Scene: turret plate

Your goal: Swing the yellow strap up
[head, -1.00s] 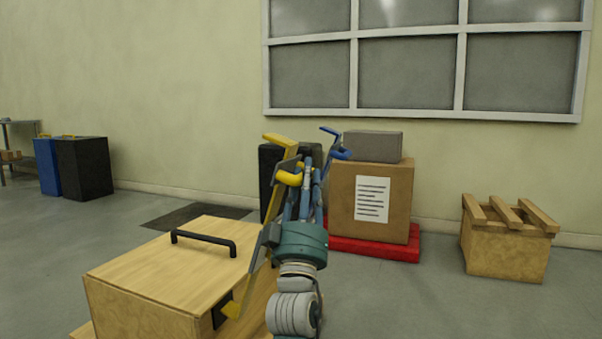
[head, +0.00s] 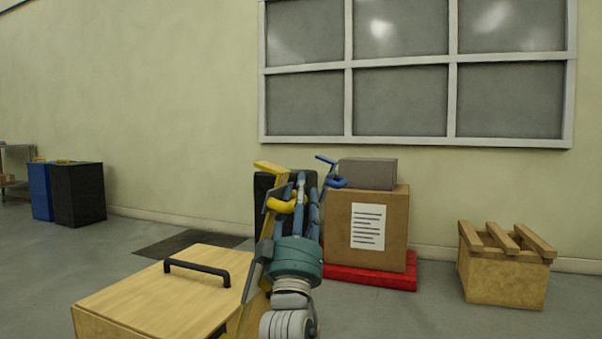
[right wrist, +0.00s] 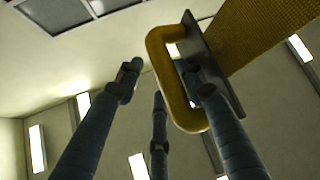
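The yellow strap (head: 269,167) stands raised beside the wooden box, its bent top end uppermost; its lower part is partly hidden by my arm. It carries a yellow loop handle (head: 273,206). In the right wrist view the strap (right wrist: 265,35) runs to the upper right, with the loop handle (right wrist: 160,75) on a grey plate. My right gripper (head: 303,187) is at the handle. Its fingers are spread, one overlapping the plate and the others on the far side of the handle's bar; firm contact cannot be told. My left gripper is not in view.
The wooden box (head: 150,300) has a black lid handle (head: 197,268). Behind stand a blue strap end with a handle (head: 335,182), a cardboard box (head: 340,235) on a red base (head: 370,277), and a crate (head: 500,285). Open floor lies at right.

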